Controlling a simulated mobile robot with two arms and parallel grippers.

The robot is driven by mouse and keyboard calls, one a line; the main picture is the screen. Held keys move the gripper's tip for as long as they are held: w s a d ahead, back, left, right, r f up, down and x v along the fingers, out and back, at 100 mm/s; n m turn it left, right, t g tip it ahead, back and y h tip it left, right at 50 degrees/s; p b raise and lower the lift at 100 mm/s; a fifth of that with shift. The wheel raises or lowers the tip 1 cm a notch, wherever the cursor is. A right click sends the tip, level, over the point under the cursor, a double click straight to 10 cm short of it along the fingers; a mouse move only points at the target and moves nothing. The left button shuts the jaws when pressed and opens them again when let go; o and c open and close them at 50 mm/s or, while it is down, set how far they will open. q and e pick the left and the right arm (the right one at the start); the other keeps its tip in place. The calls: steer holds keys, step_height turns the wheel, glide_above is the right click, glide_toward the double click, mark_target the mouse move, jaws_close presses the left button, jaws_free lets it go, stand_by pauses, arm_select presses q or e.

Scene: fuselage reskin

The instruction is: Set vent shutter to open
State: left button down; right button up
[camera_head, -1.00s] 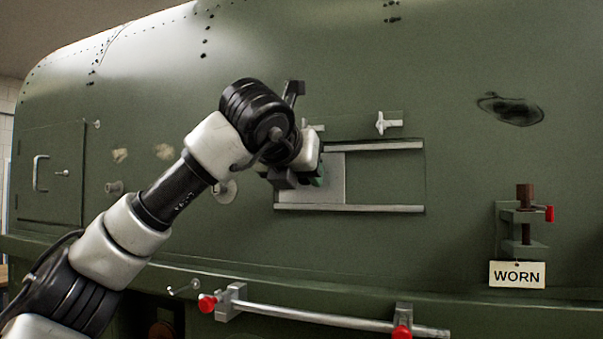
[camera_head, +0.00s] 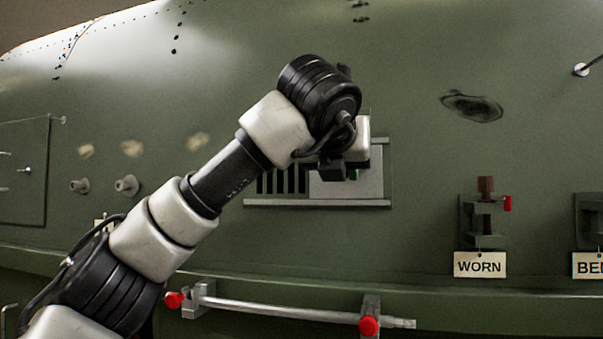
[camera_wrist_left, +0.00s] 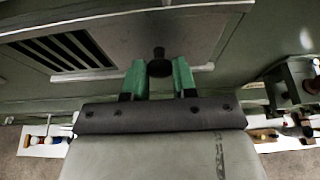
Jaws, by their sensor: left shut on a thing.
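The vent shutter plate (camera_head: 325,187) is a pale grey panel at the right end of its frame on the green fuselage. Dark vent slots (camera_head: 283,180) show to its left. The plate fills the upper middle of the left wrist view (camera_wrist_left: 185,35), with the slots (camera_wrist_left: 62,50) at left. My left gripper (camera_wrist_left: 158,75) has green fingers on both sides of a dark knob (camera_wrist_left: 158,65) on the plate and is shut on it. In the head view my wrist hides the knob and part of the plate. My right gripper is not in view.
A lower rail (camera_head: 315,203) runs under the shutter. A silver bar (camera_head: 280,312) with red knobs crosses below. A clamp (camera_head: 484,215) with a WORN sign (camera_head: 479,265) is at right. A hatch (camera_head: 25,170) is at far left.

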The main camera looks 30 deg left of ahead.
arm_select(q)
steer(key=c, duration=1.3)
jaws_free()
steer(key=shift+d, duration=0.1)
steer(key=shift+c, duration=0.2)
steer(key=o, duration=0.4)
steer(key=shift+d, duration=0.2)
steer(key=shift+o, duration=0.2)
steer(key=shift+d, duration=0.1)
steer(key=b+v, duration=0.3)
steer(key=v, duration=0.8)
steer(key=shift+b, duration=0.3)
